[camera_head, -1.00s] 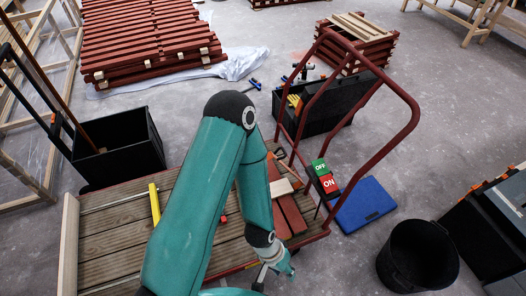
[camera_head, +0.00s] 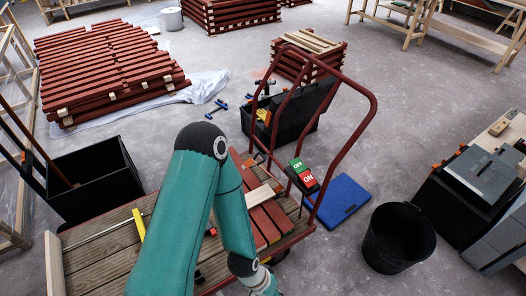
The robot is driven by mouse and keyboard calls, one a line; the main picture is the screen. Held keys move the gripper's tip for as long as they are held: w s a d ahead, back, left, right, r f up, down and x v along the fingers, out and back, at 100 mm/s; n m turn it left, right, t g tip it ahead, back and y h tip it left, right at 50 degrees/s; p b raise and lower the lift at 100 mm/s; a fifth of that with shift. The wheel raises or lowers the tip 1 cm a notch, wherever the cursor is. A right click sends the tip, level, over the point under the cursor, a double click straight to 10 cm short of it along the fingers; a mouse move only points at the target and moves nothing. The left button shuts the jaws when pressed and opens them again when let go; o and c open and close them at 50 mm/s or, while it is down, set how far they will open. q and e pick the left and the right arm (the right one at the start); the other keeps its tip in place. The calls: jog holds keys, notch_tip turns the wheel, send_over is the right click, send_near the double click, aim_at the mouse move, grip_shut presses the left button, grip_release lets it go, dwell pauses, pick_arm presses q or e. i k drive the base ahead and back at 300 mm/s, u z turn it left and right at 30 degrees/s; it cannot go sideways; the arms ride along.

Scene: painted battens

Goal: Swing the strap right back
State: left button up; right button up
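I cannot pick out a strap for certain. A dark box with a green OFF block (camera_head: 297,164) and a red ON block (camera_head: 307,180) sits by the foot of the cart's dark red tube handle (camera_head: 369,120). The cart's slatted deck (camera_head: 98,262) carries dark red battens (camera_head: 268,228), a pale wood piece (camera_head: 260,196) and a yellow bar (camera_head: 139,224). One teal arm of mine rises from the bottom edge and bends down over the deck, hiding part of it. Its silver wrist end is at the bottom edge; its fingers are out of frame. No other gripper shows.
A black bin (camera_head: 98,180) stands left of the cart. A crate (camera_head: 290,130) with tools lies behind the handle. A blue pad (camera_head: 342,200), a black bucket (camera_head: 398,238) and grey cases (camera_head: 480,172) are at right. Red batten stacks (camera_head: 105,65) stand behind. Grey floor is open between.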

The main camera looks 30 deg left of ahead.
aim_at(249, 162)
jog(key=z, duration=0.05)
jog(key=i, duration=0.9)
jog(key=u, duration=0.1)
